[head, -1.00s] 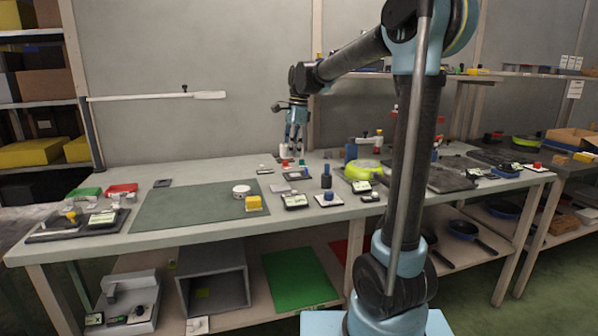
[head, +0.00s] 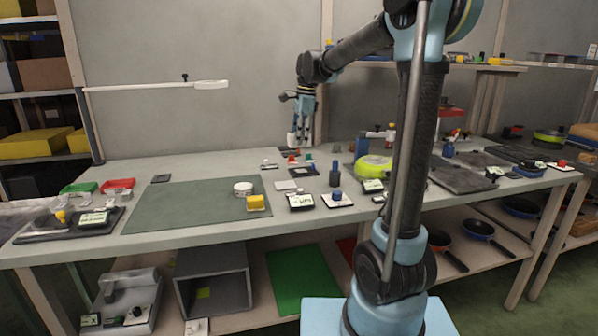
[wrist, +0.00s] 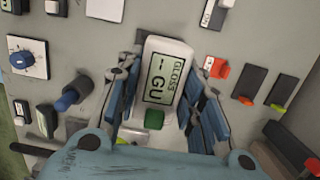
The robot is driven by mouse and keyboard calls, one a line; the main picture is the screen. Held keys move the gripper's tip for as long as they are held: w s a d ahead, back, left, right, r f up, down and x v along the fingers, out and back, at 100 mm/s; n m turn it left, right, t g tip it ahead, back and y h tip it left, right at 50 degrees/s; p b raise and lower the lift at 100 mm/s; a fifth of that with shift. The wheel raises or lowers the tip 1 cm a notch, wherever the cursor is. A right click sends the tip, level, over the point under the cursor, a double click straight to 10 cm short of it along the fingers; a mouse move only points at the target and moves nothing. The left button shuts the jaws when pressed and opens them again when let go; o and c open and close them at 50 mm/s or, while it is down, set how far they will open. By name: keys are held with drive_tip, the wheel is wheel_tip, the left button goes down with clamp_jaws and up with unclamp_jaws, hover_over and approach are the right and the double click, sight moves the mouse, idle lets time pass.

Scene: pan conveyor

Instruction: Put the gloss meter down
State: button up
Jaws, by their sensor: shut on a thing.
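The gloss meter (wrist: 164,85) is a white block with a "GLOSS – GU" display and a green button (wrist: 154,119). My gripper (wrist: 175,90) has its blue and dark fingers along both sides of it in the wrist view and is shut on it. In the head view my gripper (head: 300,138) hangs fingers-down over the back of the workbench (head: 220,167). The meter is only a small pale patch at the fingers there. It seems to be just above the bench top, but the exact gap cannot be told.
Small instruments crowd the bench near the gripper, including a blue-knobbed box (wrist: 29,58), a blue-topped cylinder (wrist: 73,94) and a red switch piece (wrist: 218,68). The back left bench is mostly clear.

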sight(298, 171)
drive_tip(key=shift+f, duration=4.8)
drive_tip(key=shift+f, duration=0.1)
drive_tip(key=o, duration=1.3)
drive_tip(key=r, duration=0.4)
drive_tip(key=d+r, duration=0.1)
drive_tip(key=r, duration=0.7)
drive_tip(key=shift+w+d, duration=0.2)
drive_tip(key=shift+d, duration=0.2)
